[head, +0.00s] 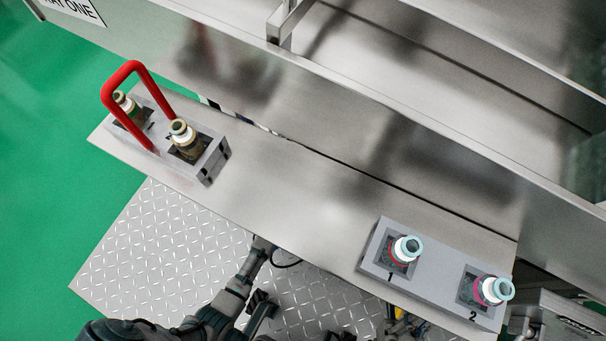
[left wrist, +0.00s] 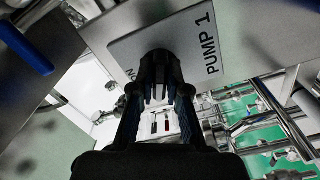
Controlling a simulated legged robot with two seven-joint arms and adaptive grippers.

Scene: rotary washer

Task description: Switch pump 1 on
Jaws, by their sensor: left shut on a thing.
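In the left wrist view, a pale plate labelled PUMP 1 (left wrist: 188,38) faces the camera, tilted. My left gripper (left wrist: 160,72) has its fingers brought together at the middle of this plate, shut on the pump 1 switch. The switch itself is hidden behind the fingers, so its setting cannot be read. Part of the word ON shows left of the fingers. In the head view my left arm reaches up from the bottom to the front edge of the steel panel, and the gripper's hold is hidden there.
A blue handle (left wrist: 25,48) is at the left in the wrist view. Pipes run on the right.

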